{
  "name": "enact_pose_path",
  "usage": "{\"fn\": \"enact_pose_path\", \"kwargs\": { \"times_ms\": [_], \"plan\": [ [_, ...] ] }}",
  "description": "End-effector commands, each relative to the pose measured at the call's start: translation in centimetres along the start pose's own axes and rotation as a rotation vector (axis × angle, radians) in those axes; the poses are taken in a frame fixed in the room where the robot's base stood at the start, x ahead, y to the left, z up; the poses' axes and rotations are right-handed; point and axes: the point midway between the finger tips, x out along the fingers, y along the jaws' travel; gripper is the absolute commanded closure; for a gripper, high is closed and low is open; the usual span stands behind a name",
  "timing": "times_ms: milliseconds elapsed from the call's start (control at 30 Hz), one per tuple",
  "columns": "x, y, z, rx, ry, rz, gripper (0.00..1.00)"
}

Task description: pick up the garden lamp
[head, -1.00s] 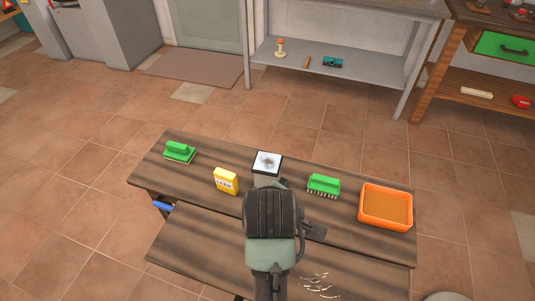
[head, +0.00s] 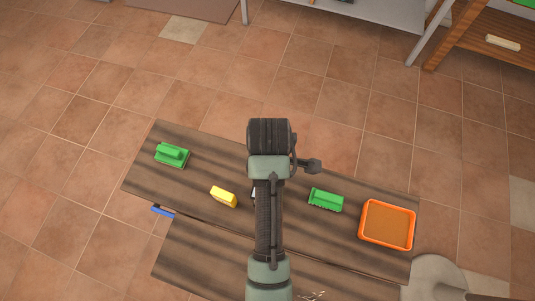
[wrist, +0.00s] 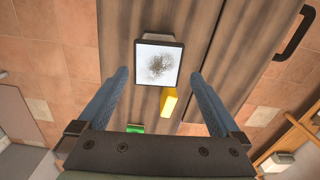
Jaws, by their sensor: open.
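The garden lamp (wrist: 157,64) appears to be the square item with a black frame and a pale, dark-speckled top in the wrist view. It sits on the wooden table (head: 190,210). In the head view my arm hides nearly all of it, leaving only a small pale bit beside the arm. My gripper (wrist: 159,76) is open and empty, its two blue-grey fingers apart. In the wrist view the fingertips lie left and right of the lamp, with a gap on each side. Its height above the lamp is hard to tell.
A yellow box (head: 223,196) stands close left of the lamp. A green scrubber (head: 172,155) is farther left. A green brush (head: 326,200) and an orange tray (head: 387,224) are to the right. A lower wooden plank (head: 200,265) runs along the near side.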

Motion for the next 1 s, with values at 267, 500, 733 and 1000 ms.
{"fn": "enact_pose_path", "kwargs": {
  "times_ms": [267, 500, 733, 1000],
  "plan": [
    [3.0, -0.1, 0.0, 0.001, -0.001, -0.004, 0.0],
    [7.0, 0.0, 0.0, 0.001, -0.001, -0.001, 0.0],
    [8.4, 0.0, -0.1, 0.001, 0.0, 0.0, 0.0],
    [12.0, -0.1, -0.2, 0.001, 0.0, 0.0, 0.0]
  ]
}}
